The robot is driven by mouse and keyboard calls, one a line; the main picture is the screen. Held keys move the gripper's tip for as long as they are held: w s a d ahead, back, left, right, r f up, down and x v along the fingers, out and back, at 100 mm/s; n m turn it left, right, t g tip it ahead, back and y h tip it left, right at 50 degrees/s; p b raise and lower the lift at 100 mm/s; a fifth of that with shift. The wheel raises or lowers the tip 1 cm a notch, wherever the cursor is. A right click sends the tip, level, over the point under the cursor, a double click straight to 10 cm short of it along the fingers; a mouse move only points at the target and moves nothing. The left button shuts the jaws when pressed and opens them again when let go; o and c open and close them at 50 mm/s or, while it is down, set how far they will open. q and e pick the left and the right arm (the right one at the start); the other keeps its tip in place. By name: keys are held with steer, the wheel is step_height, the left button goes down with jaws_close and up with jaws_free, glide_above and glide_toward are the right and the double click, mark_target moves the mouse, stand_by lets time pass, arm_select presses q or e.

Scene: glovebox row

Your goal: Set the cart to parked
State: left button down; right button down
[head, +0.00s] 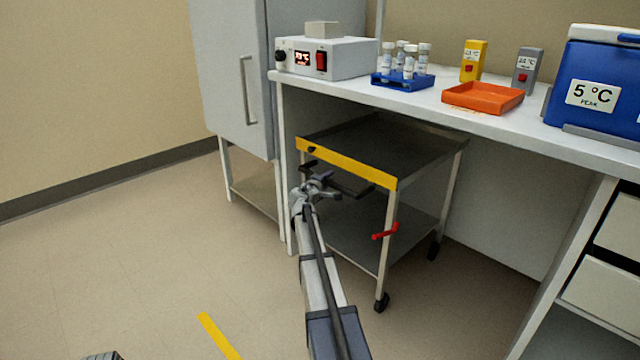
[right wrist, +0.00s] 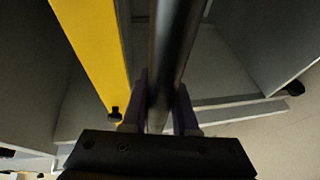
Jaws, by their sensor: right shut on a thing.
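The cart (head: 397,149) stands under the bench, with a dark top tray, a yellow front edge, a lower shelf and dark casters. Its dark handle bar (head: 350,185) runs along the front just below the yellow edge. My right gripper (head: 318,184) is at the left part of this bar. In the right wrist view the bar (right wrist: 168,50) passes between the fingers of my right gripper (right wrist: 159,108), which are shut on it. A red lever (head: 385,231) sits on the cart's near right leg.
A yellow floor strip (head: 218,335) lies on open floor at the front. A grey cabinet (head: 232,80) stands left of the bench (head: 440,103). The bench holds a tube rack, an orange tray and a blue cooler. Drawers (head: 600,290) flank the right side.

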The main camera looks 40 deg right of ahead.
steer(key=shift+d, duration=0.35)
steer(key=c, duration=0.7)
jaws_free()
steer(key=shift+a, duration=0.1)
steer(key=p+v, duration=0.1)
steer(key=v, duration=0.6)
steer(key=shift+s+a, duration=0.15)
steer(key=shift+a, duration=0.1)
